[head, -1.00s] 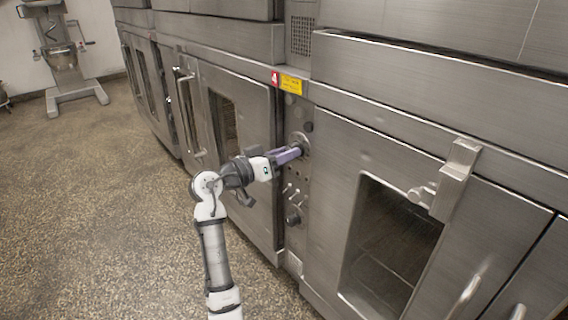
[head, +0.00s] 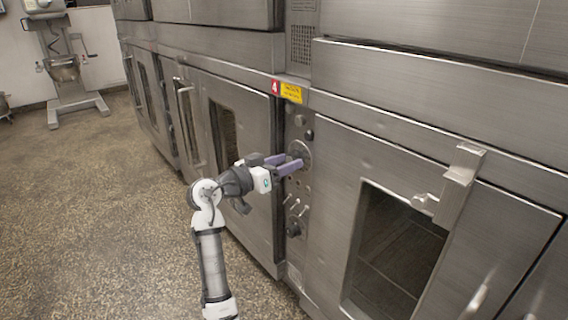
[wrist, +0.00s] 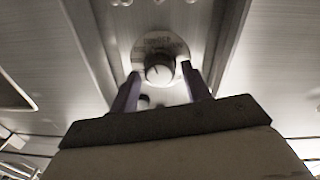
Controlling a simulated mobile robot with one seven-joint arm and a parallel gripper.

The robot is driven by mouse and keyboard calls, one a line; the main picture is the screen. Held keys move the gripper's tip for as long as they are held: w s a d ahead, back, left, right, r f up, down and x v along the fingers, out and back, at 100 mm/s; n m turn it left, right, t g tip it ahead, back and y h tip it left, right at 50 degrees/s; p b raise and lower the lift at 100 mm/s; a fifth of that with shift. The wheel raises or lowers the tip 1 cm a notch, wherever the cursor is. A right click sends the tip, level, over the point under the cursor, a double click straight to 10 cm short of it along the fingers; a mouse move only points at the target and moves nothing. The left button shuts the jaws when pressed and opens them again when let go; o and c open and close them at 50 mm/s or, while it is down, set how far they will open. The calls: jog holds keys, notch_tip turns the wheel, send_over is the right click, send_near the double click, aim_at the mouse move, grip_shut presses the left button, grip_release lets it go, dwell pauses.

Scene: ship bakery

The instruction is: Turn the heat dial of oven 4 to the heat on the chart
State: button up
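The heat dial (wrist: 160,71) is a round knob with a pale mark on a round lettered plate (wrist: 153,41) in the wrist view. The lettering is too blurred to read. The plate also shows in the head view (head: 302,149) on the narrow control panel of oven 4. My gripper (head: 293,161) is open in front of it. In the wrist view its two purple fingers stand apart, one to each side of the knob, with nothing held. The red number 4 tag (head: 275,87) is above the panel. I cannot identify a heat chart in these views.
A yellow label (head: 291,93) sits beside the number tag. Small switches (head: 297,207) and a lower black knob (head: 293,230) are below the dial. A door latch (head: 455,185) juts out at right. The floor (head: 100,220) at left is clear; a mixer (head: 65,70) stands far back.

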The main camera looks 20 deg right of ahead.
jog(key=shift+o, duration=0.5)
jog(key=p+v, duration=0.1)
jog(key=v, duration=1.2)
jog(key=shift+a+p, duration=0.4)
jog(key=shift+s, duration=0.1)
